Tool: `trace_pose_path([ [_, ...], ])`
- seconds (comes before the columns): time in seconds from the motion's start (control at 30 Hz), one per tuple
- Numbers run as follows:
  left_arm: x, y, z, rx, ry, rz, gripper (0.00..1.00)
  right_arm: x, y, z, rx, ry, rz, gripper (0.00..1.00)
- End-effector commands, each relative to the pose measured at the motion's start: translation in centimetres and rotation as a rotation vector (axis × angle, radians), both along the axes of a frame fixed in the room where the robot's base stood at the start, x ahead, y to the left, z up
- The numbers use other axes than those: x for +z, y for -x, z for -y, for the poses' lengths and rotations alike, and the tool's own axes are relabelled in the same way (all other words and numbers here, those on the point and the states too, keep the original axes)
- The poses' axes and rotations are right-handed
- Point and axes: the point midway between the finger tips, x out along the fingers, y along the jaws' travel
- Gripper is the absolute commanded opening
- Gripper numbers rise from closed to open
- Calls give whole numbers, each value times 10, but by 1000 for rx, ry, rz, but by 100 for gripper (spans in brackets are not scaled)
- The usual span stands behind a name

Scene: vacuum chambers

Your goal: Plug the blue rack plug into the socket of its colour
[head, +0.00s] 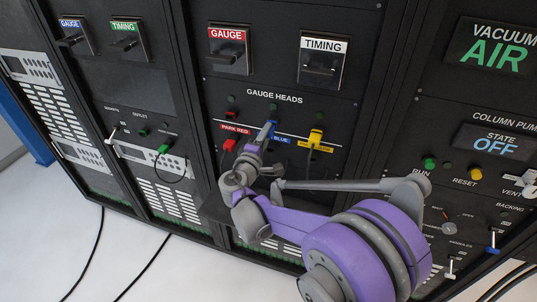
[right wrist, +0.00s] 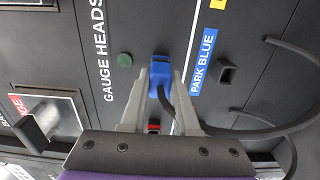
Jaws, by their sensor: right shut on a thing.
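The blue plug (right wrist: 160,75) is between the two fingers of my right gripper (right wrist: 162,86), which is shut on it. In the head view the blue plug (head: 270,129) is at the blue position of the gauge heads panel, between the red and yellow ones, by the white line. My right gripper (head: 258,145) comes to it from below. The blue socket is hidden behind the plug; I cannot tell whether the plug is seated. The PARK BLUE label (right wrist: 204,62) is beside an empty park holder (right wrist: 227,73). My left gripper is not in view.
A red plug (head: 230,145) and a yellow plug (head: 316,136) stand either side of the blue one. A red socket (right wrist: 153,127) shows between my fingers. A dark cable (right wrist: 265,133) loops beside the gripper. A green plug (head: 162,150) is on the left panel.

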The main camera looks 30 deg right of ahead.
Motion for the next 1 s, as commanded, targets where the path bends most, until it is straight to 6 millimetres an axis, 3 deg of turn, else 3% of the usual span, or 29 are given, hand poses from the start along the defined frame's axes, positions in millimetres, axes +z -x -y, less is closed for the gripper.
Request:
trace_pose_path([
  [0.77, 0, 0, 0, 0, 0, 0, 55, 0, -4, 6, -1, 0, 0, 0],
  [0.8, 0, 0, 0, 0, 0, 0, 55, 0, -4, 5, -1, 0, 0, 34],
  [0.97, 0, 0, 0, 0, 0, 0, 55, 0, -4, 5, -1, 0, 0, 63],
  [1.0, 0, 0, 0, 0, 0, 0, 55, 0, -4, 5, -1, 0, 0, 64],
])
